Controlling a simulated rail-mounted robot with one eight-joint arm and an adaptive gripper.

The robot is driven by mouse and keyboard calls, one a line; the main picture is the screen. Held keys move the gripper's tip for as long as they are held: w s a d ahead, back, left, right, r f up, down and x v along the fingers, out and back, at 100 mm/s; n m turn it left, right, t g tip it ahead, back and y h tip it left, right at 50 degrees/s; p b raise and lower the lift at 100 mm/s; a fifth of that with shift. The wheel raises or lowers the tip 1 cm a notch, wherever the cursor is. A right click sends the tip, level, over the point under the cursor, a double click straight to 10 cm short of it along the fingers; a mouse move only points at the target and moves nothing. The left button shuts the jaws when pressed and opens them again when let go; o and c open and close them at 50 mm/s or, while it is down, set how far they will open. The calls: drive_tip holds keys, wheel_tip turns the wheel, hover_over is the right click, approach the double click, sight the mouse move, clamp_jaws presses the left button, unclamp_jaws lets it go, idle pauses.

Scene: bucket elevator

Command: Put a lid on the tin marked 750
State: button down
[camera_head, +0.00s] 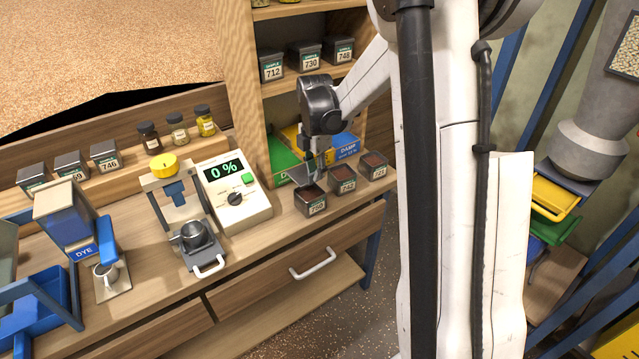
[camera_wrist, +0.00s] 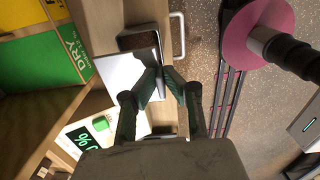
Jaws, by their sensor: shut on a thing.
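My gripper (camera_head: 317,171) is shut on a thin, pale grey square lid (camera_wrist: 127,72), gripped at its edge and held above the front of the counter. It also shows in the wrist view (camera_wrist: 164,84). Three open dark tins with reddish-brown contents stand in a row below it: a near-left tin (camera_head: 311,201), a middle tin (camera_head: 343,179) and a far-right tin (camera_head: 373,166). Their small labels are too blurred to read surely. The lid is above the near-left tin, apart from it as far as I can see. In the wrist view it hides part of the row; one open tin (camera_wrist: 139,41) shows beyond it.
A meter reading 0 % (camera_head: 236,189) stands left of the tins. Green and blue bins (camera_head: 345,146) are behind them. Closed tins marked 712, 730 and 748 (camera_head: 305,56) stand on the shelf above. A drawer handle (camera_head: 313,264) juts out below the counter's front edge.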

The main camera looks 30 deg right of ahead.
drive_tip(key=f, duration=0.2)
drive_tip(key=d+f, duration=0.1)
drive_tip(key=f, duration=0.1)
drive_tip(key=shift+s+d+f, duration=0.1)
drive_tip(key=shift+s+f, duration=0.05)
drive_tip(key=shift+f, duration=0.25)
drive_tip(key=shift+f+b, duration=0.35)
drive_tip(key=shift+f, duration=0.05)
drive_tip(key=shift+f, duration=0.2)
drive_tip(key=c, duration=1.9)
unclamp_jaws()
drive_tip(key=shift+o, duration=0.2)
